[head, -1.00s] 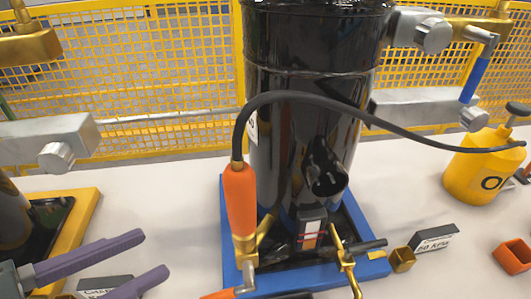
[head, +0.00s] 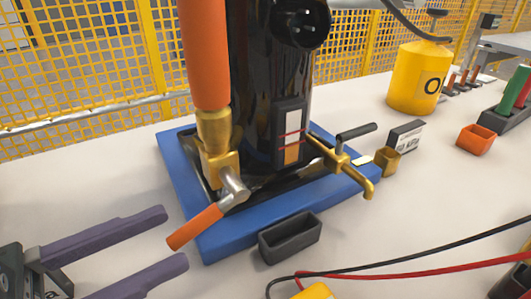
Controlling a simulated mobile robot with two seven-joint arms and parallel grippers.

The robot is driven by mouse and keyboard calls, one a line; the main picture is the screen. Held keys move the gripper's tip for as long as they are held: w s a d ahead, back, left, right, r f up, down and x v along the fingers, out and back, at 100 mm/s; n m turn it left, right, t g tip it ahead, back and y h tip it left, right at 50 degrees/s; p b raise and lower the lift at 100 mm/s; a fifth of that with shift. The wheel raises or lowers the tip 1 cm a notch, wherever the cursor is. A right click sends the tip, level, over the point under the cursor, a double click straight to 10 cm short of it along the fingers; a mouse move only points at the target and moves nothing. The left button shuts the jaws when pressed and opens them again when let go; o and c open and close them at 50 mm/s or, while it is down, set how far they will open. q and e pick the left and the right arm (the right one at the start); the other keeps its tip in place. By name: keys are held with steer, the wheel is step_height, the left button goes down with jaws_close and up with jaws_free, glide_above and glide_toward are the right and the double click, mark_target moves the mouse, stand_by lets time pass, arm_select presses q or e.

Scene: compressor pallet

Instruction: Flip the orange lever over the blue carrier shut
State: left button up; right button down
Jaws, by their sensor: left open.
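The orange lever (head: 195,227) is on a brass valve (head: 217,160) under a thick orange grip, at the left of the blue carrier (head: 230,242). Its steel arm meets the valve, and its orange handle slants down to the lower left, past the carrier's edge. The black compressor (head: 262,100) stands on the carrier. My left gripper (head: 174,238) has two purple fingers and is open, coming in from the lower left. In the picture its fingertips lie on either side of the lever's end. I see no contact, and the depth gap is unclear. My right gripper is not in view.
A second brass valve with a black handle (head: 357,131) sticks out at the carrier's right. A dark open box (head: 290,238) lies at its front edge. Black and red cables (head: 400,268) cross the front right. A yellow cylinder (head: 418,80) and an orange bin (head: 475,139) stand right.

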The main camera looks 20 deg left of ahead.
mark_target(184, 230)
arm_select(q)
steer(key=shift+x, duration=2)
jaws_close()
